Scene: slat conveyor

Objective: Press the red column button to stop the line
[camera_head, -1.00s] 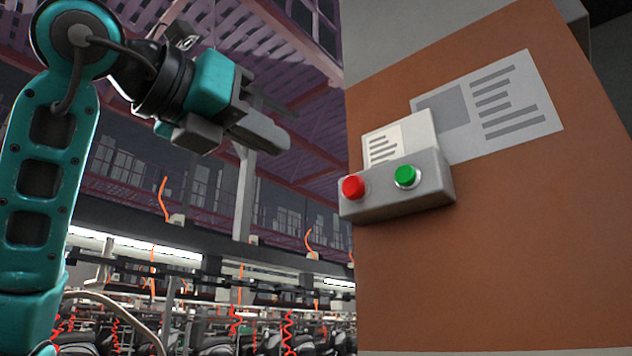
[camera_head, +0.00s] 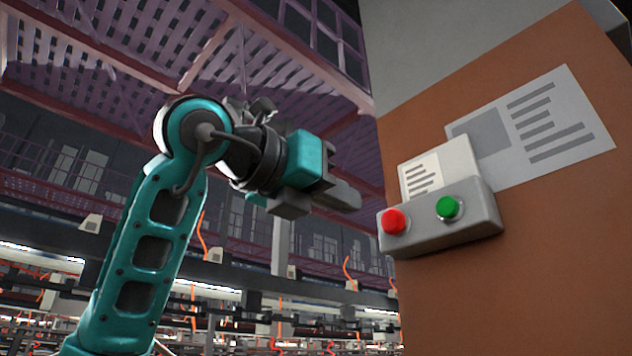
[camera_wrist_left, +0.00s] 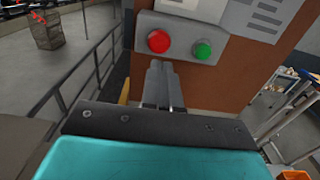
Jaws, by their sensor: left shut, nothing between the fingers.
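The red button (camera_head: 395,221) is on the left of a grey control box (camera_head: 460,236) fixed to the column (camera_head: 520,270). A green button (camera_head: 448,207) sits to its right. My left gripper (camera_head: 347,196) is shut and empty, to the left of the red button and slightly above it in the head view, with a gap between. In the left wrist view, the shut fingers (camera_wrist_left: 161,72) point up toward the box, with their tips just below the red button (camera_wrist_left: 158,41). The right gripper is not in view.
Printed sheets (camera_head: 535,125) are on the column above the box. In the left wrist view, a dark railing (camera_wrist_left: 85,75) runs at the left and a shelf cart (camera_wrist_left: 290,110) stands at the right. Conveyor equipment fills the background.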

